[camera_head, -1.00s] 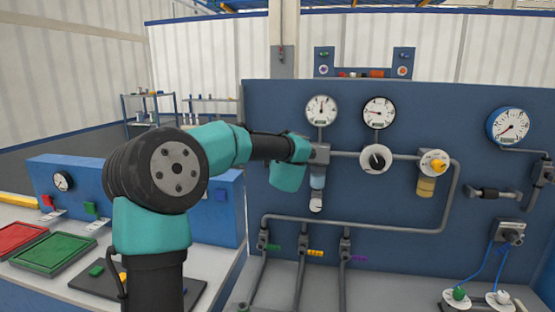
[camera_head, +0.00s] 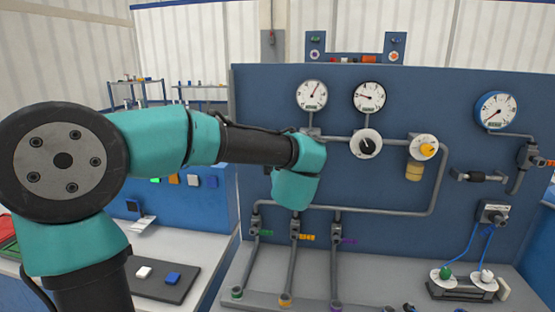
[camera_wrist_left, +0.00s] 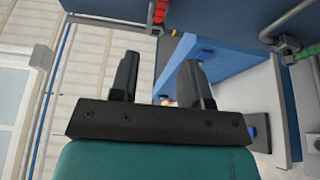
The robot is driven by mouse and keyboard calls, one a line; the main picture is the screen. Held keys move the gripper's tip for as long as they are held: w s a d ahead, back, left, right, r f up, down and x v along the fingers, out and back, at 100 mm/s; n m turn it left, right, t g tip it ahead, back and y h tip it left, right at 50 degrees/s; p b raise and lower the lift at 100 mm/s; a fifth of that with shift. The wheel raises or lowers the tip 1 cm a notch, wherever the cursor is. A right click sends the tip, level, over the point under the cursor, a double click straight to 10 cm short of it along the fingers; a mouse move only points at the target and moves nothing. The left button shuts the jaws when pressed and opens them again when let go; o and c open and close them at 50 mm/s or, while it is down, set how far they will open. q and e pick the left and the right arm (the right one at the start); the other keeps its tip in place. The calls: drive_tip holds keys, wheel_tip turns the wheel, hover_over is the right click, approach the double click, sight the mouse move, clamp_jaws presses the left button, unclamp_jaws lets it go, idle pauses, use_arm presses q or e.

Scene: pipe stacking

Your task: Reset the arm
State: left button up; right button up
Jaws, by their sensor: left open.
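My left arm comes in from the left in the head view. Its teal wrist (camera_head: 298,175) is in front of the blue pipe panel (camera_head: 420,100), below the left gauge (camera_head: 312,95). The fingers are hidden behind the wrist there. In the left wrist view my left gripper (camera_wrist_left: 160,65) shows two black fingers spread apart with nothing between them. My right gripper is not in view.
Pipes (camera_head: 345,207) run across the panel and down to the bench. Gauges, a black knob (camera_head: 366,144) and a yellow knob (camera_head: 428,149) are right of the wrist. A dark tray with a white block (camera_head: 144,272) and a blue block (camera_head: 173,279) is lower left.

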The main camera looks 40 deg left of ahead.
use_arm(q)
drive_tip(key=shift+v, duration=0.8)
